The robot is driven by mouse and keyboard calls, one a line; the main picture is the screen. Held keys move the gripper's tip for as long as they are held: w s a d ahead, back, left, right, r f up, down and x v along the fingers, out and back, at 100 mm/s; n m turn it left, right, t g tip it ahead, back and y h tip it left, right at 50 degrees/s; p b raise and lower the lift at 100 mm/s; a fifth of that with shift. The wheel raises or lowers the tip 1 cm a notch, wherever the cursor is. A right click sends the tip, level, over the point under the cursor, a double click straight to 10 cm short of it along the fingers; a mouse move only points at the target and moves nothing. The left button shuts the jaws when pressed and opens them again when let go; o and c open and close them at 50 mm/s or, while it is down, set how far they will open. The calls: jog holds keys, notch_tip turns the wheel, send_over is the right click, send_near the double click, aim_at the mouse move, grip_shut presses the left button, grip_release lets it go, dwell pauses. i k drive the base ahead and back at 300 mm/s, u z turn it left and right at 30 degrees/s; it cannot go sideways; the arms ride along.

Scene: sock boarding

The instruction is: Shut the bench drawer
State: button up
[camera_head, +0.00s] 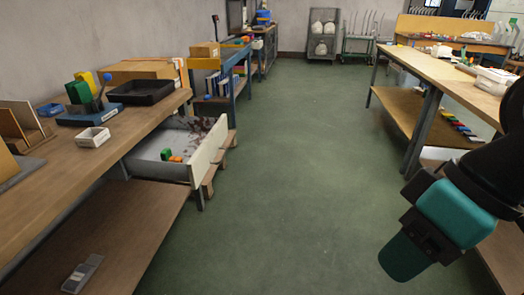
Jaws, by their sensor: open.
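The bench drawer (208,152) is pulled out from under the left workbench (120,137) and stands open over the floor. It has a pale front panel and a grey inside. A small green block (166,154) and a small orange piece (175,159) lie in it. My gripper (424,238), dark with teal parts, is at the lower right, well apart from the drawer and nearer the camera. It is open and holds nothing that I can see. Its fingertips are hard to make out.
The green floor (290,170) between the benches is clear. A long bench (455,78) with a lower shelf runs along the right. The left bench holds a black tray (142,91), a white box (93,137) and coloured blocks. A wheeled cart (322,35) stands at the back.

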aim_at(198, 140)
jog(key=u, duration=0.7)
jog(key=i, duration=0.85)
jog(key=u, duration=0.1)
